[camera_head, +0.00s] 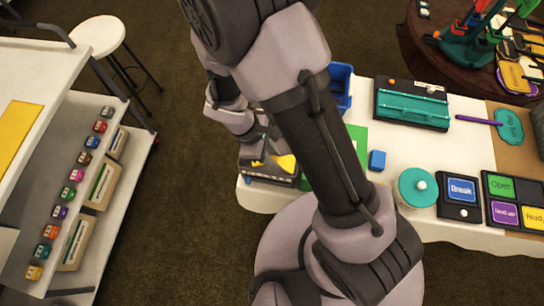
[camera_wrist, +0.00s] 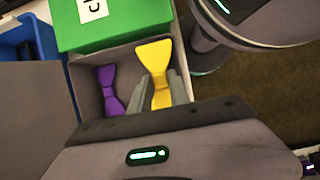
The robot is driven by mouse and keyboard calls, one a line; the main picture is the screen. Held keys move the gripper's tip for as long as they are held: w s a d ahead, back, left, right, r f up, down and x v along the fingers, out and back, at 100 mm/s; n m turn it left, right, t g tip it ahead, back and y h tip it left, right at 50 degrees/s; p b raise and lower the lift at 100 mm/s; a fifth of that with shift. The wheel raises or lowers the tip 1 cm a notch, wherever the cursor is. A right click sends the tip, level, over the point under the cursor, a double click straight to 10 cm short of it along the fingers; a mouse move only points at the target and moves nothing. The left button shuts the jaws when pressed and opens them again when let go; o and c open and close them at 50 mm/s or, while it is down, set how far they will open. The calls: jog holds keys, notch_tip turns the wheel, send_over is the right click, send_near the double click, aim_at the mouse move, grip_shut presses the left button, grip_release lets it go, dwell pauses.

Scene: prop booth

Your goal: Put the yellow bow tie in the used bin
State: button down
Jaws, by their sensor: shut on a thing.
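The yellow bow tie (camera_wrist: 154,58) is upright in the wrist view, with its narrow middle between the fingers of my gripper (camera_wrist: 160,88), which is shut on it. It shows over or in a grey open box (camera_wrist: 118,62); I cannot tell whether it touches the floor of the box. A purple bow tie (camera_wrist: 110,88) lies in the same box, to the left. In the head view the yellow bow tie (camera_head: 287,163) is partly hidden by my arm. No marking that reads "used" is legible on any bin.
A green box (camera_wrist: 125,20) with a partly cut-off white label adjoins the grey box. A blue bin (camera_head: 341,86) stands at the back of the white table (camera_head: 455,145). A blue block (camera_head: 377,160) and a teal round lid (camera_head: 415,190) stand right of my arm.

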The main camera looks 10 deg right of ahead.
jog(key=shift+f, duration=0.55)
jog(key=shift+w+r, duration=0.1)
jog(key=shift+f+b, duration=0.45)
jog(key=shift+f, duration=0.2)
jog(key=c, duration=1.5)
grip_release()
jog(key=shift+r, duration=0.1)
jog(key=shift+r, duration=0.1)
